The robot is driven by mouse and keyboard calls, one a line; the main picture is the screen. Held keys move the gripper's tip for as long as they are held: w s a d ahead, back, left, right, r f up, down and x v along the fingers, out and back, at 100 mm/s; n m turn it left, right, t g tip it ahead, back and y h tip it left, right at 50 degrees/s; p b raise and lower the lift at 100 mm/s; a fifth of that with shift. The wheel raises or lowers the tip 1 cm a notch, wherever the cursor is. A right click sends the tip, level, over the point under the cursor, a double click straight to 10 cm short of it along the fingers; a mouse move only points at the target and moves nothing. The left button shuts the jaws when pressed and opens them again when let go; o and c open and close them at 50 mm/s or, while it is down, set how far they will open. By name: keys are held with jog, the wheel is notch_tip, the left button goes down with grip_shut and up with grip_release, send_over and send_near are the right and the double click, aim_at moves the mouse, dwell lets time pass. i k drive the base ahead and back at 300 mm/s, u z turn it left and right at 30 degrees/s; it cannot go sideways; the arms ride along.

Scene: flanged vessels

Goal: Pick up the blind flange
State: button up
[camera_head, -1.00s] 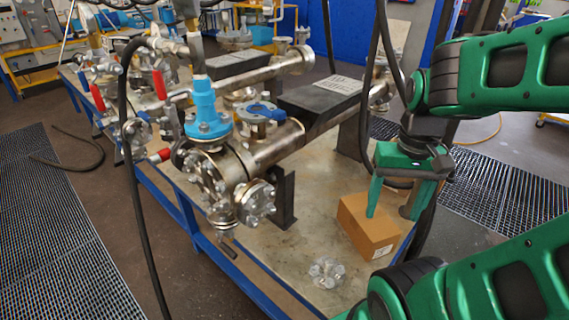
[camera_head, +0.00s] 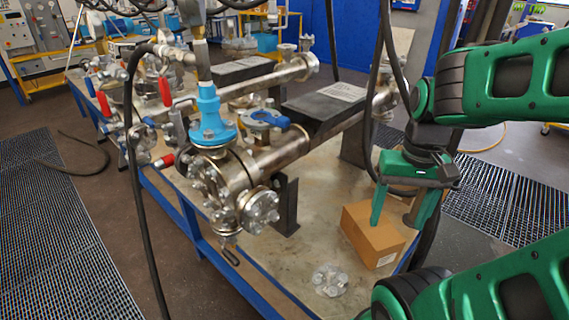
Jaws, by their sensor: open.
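A round silver flange with bolts around its rim, which looks like the blind flange (camera_head: 329,280), lies flat on the table near its front edge. My green gripper (camera_head: 396,222) is open and points down at the cardboard box, up and to the right of the flange. Its left finger shows in front of the box, and its right finger is to the right of it. The gripper holds nothing that I can see. Whether its fingertips touch the box cannot be told.
A brown cardboard box (camera_head: 372,234) stands on the table (camera_head: 303,251) behind the flange. A flanged metal vessel (camera_head: 275,153) with a blue valve (camera_head: 209,118) lies to the left on black supports. A dark hose (camera_head: 143,200) hangs at the left. Bare tabletop surrounds the flange.

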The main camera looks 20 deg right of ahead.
aim_at(330, 277)
jog(key=z, duration=0.75)
jog(key=k, duration=0.4)
jog(key=z, duration=0.25)
